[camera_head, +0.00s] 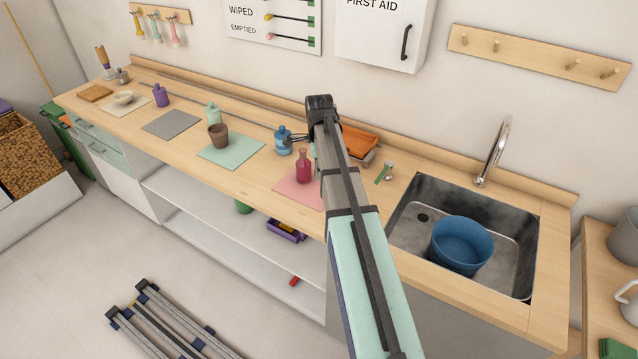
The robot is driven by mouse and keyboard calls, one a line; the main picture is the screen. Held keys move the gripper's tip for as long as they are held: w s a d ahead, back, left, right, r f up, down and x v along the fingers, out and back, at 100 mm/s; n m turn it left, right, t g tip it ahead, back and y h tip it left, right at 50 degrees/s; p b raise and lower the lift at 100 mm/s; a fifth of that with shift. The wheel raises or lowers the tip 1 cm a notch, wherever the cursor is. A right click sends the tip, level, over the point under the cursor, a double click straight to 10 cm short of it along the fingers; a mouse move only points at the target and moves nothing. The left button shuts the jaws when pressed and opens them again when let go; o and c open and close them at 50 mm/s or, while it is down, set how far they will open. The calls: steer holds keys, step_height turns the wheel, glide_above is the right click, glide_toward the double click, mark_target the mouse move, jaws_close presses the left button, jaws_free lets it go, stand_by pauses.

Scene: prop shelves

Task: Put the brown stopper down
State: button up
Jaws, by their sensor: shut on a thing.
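My gripper (291,138) is small and dark in the head view, reaching left from the end of my arm over the counter. It is shut, with its tips at the blue bottle (283,147) in the picture. I cannot tell whether they touch the bottle or are only in front of it. The brown stopper is too small or hidden to make out at the fingertips. The wooden counter (255,171) lies below the gripper.
A red bottle (304,170) stands on a pink mat (288,189) near the gripper. A brown cup (218,137) is on a green mat (229,154), with a pale green bottle (212,113) behind. A grey mat (171,125) is bare. An orange tray (359,142) and sink (408,217) lie right.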

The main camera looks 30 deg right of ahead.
mark_target(319, 195)
steer(key=shift+f+p, duration=0.75)
steer(key=shift+f, duration=2.85)
steer(key=shift+f, duration=0.1)
steer(key=o, duration=0.7)
step_height(319, 195, up, 12)
steer(key=b, duration=0.3)
steer(key=shift+b, duration=0.4)
